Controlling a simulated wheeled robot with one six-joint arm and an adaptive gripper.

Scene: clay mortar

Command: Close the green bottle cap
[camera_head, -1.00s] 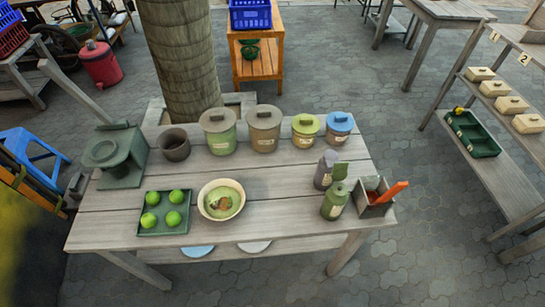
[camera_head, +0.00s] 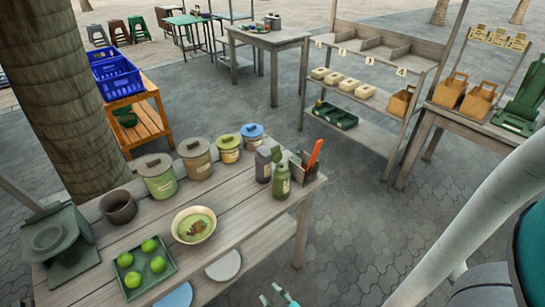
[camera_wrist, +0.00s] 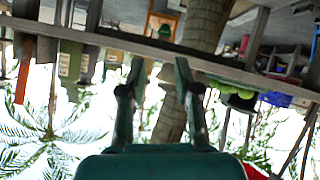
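The green bottle (camera_head: 282,182) stands upright near the right end of the wooden table (camera_head: 225,213). Its flip cap (camera_head: 277,155) appears raised, standing open above the neck. A grey bottle (camera_head: 263,166) stands just left of it. My gripper (camera_head: 278,296) shows only at the bottom edge of the head view, in front of the table and well apart from the bottle. In the wrist view, which is upside down, my gripper (camera_wrist: 159,68) has its two fingers spread with nothing between them. The green bottle (camera_wrist: 70,60) seems to show at the upper left there.
A holder (camera_head: 301,168) with an orange-handled tool stands close behind the bottle. Lidded jars (camera_head: 196,162), a bowl (camera_head: 194,225) and a tray (camera_head: 134,281) of green fruit occupy the table. Shelves (camera_head: 365,95) stand at the back right. Paved floor right of the table is open.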

